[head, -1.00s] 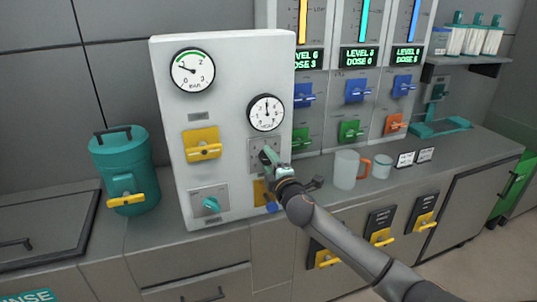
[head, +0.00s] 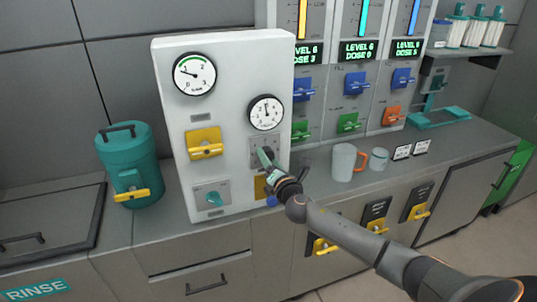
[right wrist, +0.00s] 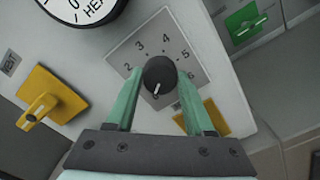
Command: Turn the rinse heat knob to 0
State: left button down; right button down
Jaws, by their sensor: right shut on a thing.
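The black round knob (right wrist: 160,72) sits on a grey square dial plate (right wrist: 146,52) in the right wrist view. The numerals 2, 3, 4 and 5 are readable; the lower part of the scale is partly hidden. The knob's white mark points down and slightly left in that view, away from 3 and 4. My right gripper (right wrist: 161,82) is shut on the knob, one pale green finger on each side. In the head view my right gripper (head: 267,160) covers most of the knob at the white panel (head: 230,130). My left gripper is out of view.
A gauge (head: 265,112) is just above the knob, its lettering beginning "HEA" in the wrist view. Yellow valve handles (head: 204,143) and a teal knob (head: 213,197) are close by on the panel.

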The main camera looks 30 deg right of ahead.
jog(key=shift+n+p, duration=0.45)
jog(key=shift+n, duration=0.65)
jog(key=shift+c, duration=1.4)
grip_release()
jog(key=v, duration=1.2)
jog(key=shift+s+b, duration=0.25)
jog(key=shift+b, duration=0.15)
jog(key=shift+a, duration=0.1)
